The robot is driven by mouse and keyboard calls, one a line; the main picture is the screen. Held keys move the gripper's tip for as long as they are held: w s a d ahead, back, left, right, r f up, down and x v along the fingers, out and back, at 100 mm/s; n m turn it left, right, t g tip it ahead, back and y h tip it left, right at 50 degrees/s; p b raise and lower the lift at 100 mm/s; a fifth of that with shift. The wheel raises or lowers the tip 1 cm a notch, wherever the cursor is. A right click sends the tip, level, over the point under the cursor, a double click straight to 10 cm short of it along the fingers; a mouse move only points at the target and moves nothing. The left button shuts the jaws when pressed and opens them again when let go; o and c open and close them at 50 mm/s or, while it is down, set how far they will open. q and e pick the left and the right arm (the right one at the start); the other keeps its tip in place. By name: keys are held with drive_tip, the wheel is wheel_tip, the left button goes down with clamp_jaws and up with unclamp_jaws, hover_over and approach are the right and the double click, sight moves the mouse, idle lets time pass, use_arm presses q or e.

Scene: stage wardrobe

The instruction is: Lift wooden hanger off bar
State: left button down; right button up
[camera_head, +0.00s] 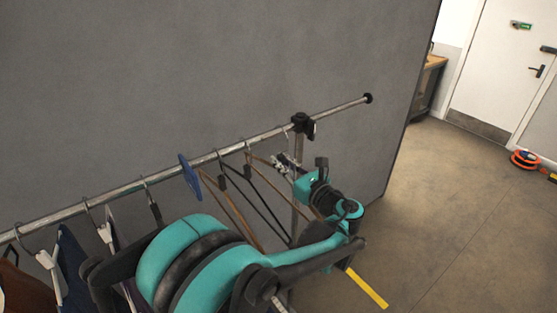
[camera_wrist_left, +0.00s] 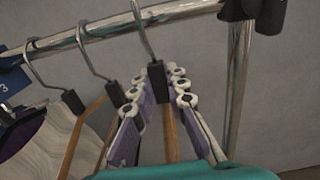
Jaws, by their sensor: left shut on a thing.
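The wooden hanger (camera_wrist_left: 171,135) has a metal hook, a black collar and a brown body. In the left wrist view its hook is still over the metal bar (camera_wrist_left: 105,28). My left gripper (camera_wrist_left: 158,92) is shut around the hanger just below the hook, with a finger on each side of the collar. In the head view my left gripper (camera_head: 287,164) is just below the bar (camera_head: 345,109), near its right end. The hanger there is partly hidden by the gripper and arm. My right gripper is not in view.
Other hangers hang close to the left, one with a dark thin body (camera_head: 262,205). A blue size disc (camera_head: 189,177) sits on the bar, and garments (camera_head: 70,263) hang farther left. A black clamp (camera_head: 300,123) joins bar and upright. Floor (camera_head: 455,215) is open at right.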

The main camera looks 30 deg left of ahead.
use_arm(q)
drive_tip(key=shift+v, duration=1.4)
